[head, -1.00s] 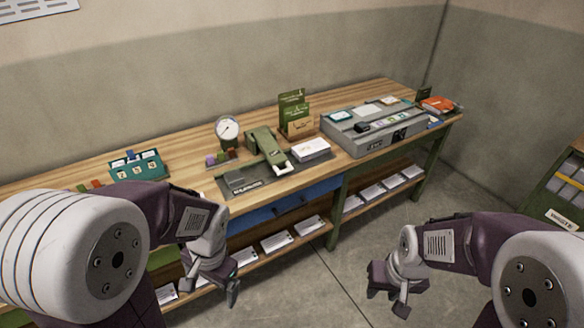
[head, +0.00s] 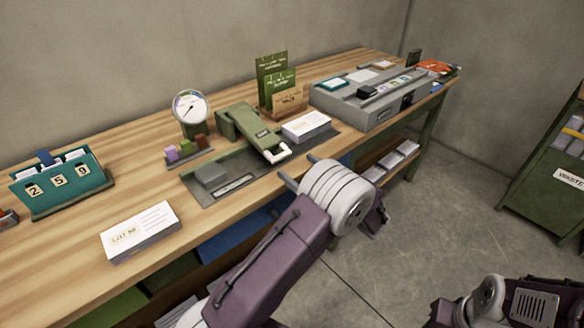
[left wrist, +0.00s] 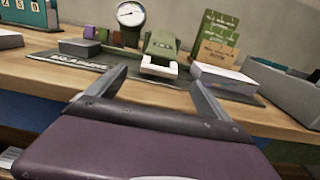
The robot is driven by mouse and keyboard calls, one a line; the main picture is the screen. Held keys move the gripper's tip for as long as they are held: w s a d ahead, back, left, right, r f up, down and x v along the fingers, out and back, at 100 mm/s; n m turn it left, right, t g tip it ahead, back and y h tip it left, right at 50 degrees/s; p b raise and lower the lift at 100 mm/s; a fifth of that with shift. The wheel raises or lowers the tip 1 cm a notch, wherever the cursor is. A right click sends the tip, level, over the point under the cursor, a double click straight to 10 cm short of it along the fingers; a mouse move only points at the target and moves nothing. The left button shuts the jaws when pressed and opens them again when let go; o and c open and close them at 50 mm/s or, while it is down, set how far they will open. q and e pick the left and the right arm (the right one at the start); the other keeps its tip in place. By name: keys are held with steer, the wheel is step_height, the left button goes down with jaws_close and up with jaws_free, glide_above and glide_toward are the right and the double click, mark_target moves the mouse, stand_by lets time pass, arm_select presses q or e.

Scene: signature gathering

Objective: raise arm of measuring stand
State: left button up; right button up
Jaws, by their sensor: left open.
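The measuring stand has a green arm (head: 252,131) with a white U-shaped handle at its front end, lying low over a dark base plate (head: 215,174). In the left wrist view the green arm (left wrist: 160,45) and its handle are ahead, between my fingers. A round dial gauge (head: 190,107) stands behind it to the left. My left gripper (head: 297,172) is open and empty, at the bench's front edge just short of the handle; its fingers also show in the left wrist view (left wrist: 160,88). My right gripper is partly cut off at the bottom right, its fingers hidden.
A white card stack (head: 306,126) is right of the green arm. A grey console (head: 368,105) is farther right. Left are a teal number holder (head: 62,182) and a lot card stack (head: 140,232). A green card holder (head: 283,92) stands behind. A green waste cabinet (head: 541,187) is right.

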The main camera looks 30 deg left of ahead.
mark_target(283, 157)
arm_select(q)
steer(key=shift+d+f, duration=0.3)
steer(key=shift+a, duration=0.1)
steer(key=b+x, duration=0.1)
steer(key=x, duration=0.7)
steer(key=shift+a, duration=0.2)
steer(key=shift+w+a, duration=0.15)
steer(key=shift+a, duration=0.25)
arm_select(e)
step_height(283, 157, down, 2)
steer(key=shift+f, duration=0.1)
